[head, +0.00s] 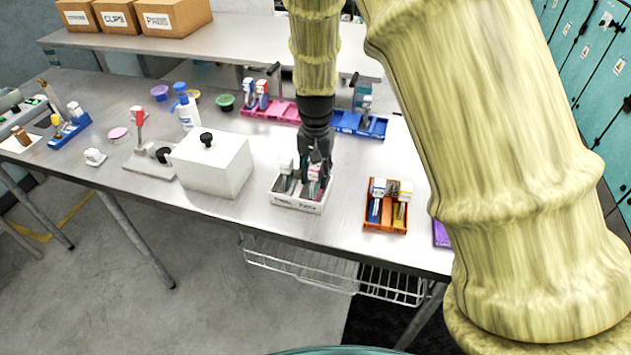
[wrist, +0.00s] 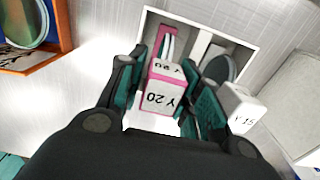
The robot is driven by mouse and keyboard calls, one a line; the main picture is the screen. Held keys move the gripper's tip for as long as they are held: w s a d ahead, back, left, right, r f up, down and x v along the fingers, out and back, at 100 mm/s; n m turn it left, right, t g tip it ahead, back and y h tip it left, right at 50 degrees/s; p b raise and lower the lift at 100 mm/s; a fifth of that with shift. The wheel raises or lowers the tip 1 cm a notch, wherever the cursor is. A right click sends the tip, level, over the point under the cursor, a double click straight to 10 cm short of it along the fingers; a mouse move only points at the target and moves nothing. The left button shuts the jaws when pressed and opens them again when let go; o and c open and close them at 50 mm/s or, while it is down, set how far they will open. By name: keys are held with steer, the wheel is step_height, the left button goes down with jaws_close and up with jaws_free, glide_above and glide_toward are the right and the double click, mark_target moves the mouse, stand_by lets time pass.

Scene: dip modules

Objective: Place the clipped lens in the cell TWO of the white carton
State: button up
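The white carton (head: 297,207) stands near the table's front edge. Its front labels are too small to read; it also shows in the wrist view (wrist: 240,42). A pink-and-white clipped lens marked Y 20 (wrist: 163,97) is upright in one of its cells, with its pink part (head: 314,190) visible in the head view. A white-clipped lens marked Y 15 (wrist: 243,107) is in the neighbouring cell. My gripper (head: 316,165) points down over the carton. Its fingers (wrist: 165,80) straddle the Y 20 clip, with slight gaps seeming to show beside it. The lower lens is partly hidden.
A white box with a black knob (head: 213,165) stands left of the carton. An orange tray (head: 386,225) with clipped lenses is to the right. Pink (head: 285,112) and blue (head: 350,128) trays are behind. Bare table lies between the carton and the orange tray.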

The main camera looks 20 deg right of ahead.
step_height(320, 180, up, 9)
steer(key=shift+b, duration=1.1)
